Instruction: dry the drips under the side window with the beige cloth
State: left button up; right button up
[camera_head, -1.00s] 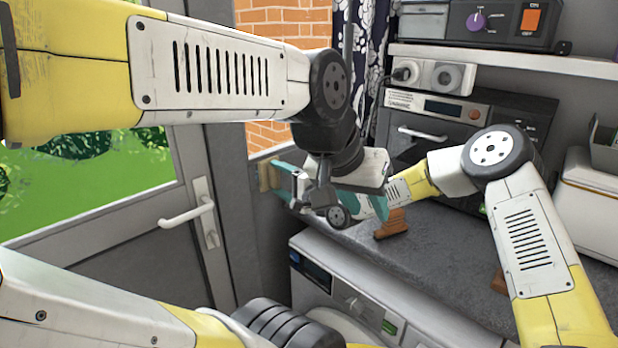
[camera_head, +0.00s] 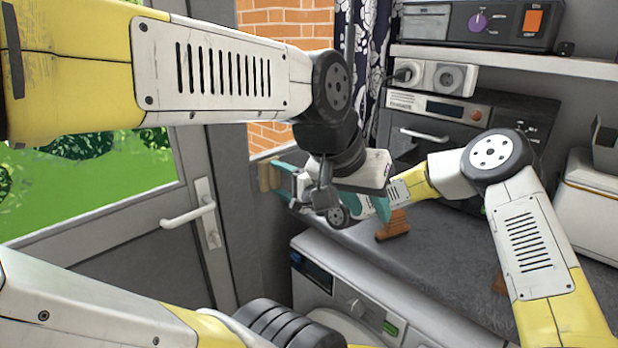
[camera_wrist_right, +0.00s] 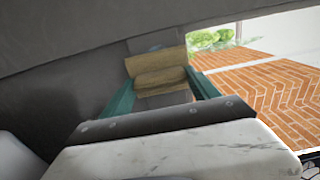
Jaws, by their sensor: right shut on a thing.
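The beige cloth (camera_head: 265,177) is held against or very near the grey wall (camera_head: 271,222) under the side window (camera_head: 271,136). My right gripper (camera_head: 282,178) is shut on the cloth. In the right wrist view the folded cloth (camera_wrist_right: 158,68) sits between its teal fingers, with the window opening to the right. I cannot make out any drips. My left gripper (camera_head: 381,207) is above the counter, beside a brown wooden object (camera_head: 394,224). Its fingers are partly hidden by its own wrist, so I cannot tell whether it is open.
The grey door with its white handle (camera_head: 188,214) stands to the left. A washing machine (camera_head: 350,290) is under the dark counter (camera_head: 450,260). An oven-like appliance (camera_head: 430,130) stands behind my left gripper. A white container (camera_head: 590,205) is at the right.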

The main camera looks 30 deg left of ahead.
jog(key=shift+f, duration=0.25)
dwell(0.8)
jog(key=shift+f, duration=0.65)
jog(key=shift+r, duration=1.85)
jog(key=shift+f, duration=0.1)
jog(key=shift+f, duration=1.75)
